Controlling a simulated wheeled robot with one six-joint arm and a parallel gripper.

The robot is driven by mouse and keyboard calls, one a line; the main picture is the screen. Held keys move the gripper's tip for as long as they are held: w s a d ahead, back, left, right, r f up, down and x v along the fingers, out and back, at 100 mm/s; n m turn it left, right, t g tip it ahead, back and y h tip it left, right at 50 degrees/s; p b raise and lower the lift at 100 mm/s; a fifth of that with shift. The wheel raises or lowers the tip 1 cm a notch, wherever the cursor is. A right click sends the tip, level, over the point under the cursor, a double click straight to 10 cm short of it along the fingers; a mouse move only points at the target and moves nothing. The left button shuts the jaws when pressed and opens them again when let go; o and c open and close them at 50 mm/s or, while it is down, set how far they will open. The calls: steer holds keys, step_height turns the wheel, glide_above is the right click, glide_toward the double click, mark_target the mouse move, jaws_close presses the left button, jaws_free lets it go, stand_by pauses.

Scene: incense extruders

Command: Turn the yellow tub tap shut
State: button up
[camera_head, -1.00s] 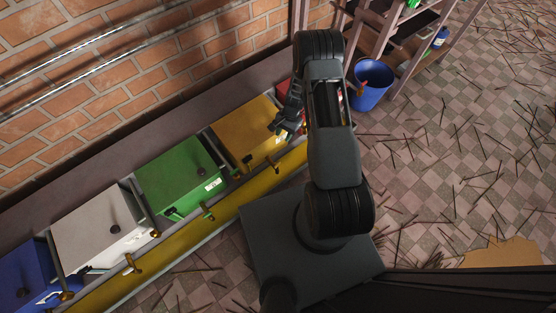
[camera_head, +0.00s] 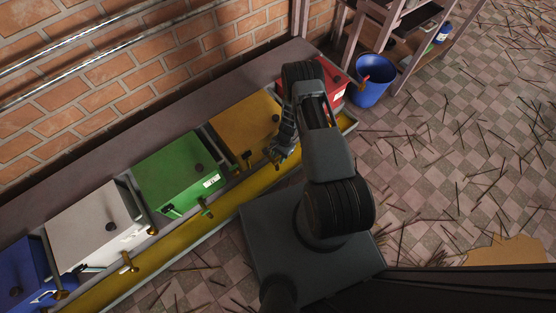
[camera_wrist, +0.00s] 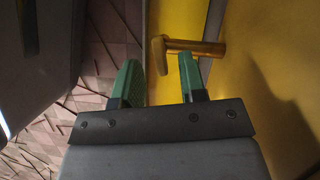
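The yellow tub (camera_head: 243,124) stands in the row of tubs along the brick wall, between the green and red tubs. Its brass tap (camera_wrist: 205,47) shows close up in the wrist view, with a flat brass handle (camera_wrist: 159,55) at its left end. My gripper (camera_wrist: 158,65) is open, with its two green-padded fingers apart and nothing held. The handle lies between the fingertips, nearer the right finger, which overlaps the tap stem in the picture. I cannot tell whether they touch. In the head view my gripper (camera_head: 277,157) is at the front of the yellow tub, hiding part of the tap.
A green tub (camera_head: 170,170), a white tub (camera_head: 90,220) and a blue tub (camera_head: 22,275) stand to the left, a red tub (camera_head: 328,82) to the right. A yellow trough (camera_head: 170,241) runs below the taps. A blue bucket (camera_head: 372,88) stands behind.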

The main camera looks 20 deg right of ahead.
steer(key=shift+x, duration=0.9)
steer(key=shift+c, duration=0.2)
jaws_close()
